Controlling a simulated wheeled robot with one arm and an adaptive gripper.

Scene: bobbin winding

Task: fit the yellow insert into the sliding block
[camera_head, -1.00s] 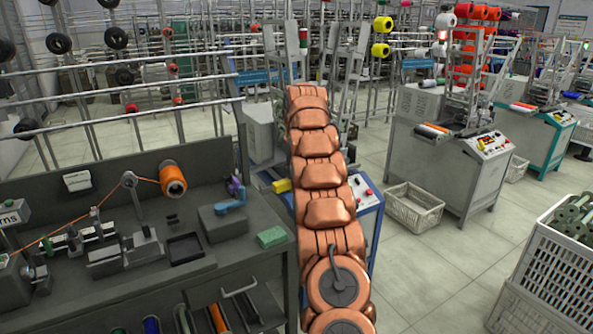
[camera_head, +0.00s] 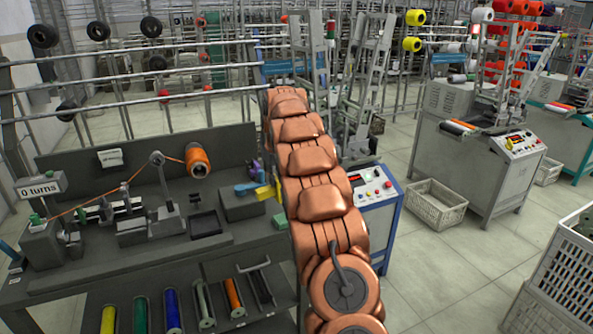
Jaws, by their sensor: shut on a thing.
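A small yellow piece (camera_head: 265,193) shows at the left edge of my copper arm, beside a grey block with a blue lever (camera_head: 248,188) on the bench. It may be the yellow insert; the arm hides part of it. My gripper is hidden behind the arm, so its hold on the piece does not show. I cannot tell for sure which part is the sliding block. A small grey block assembly (camera_head: 132,229) stands on the bench below the orange thread.
A white crate (camera_head: 437,204) stands on open floor at right.

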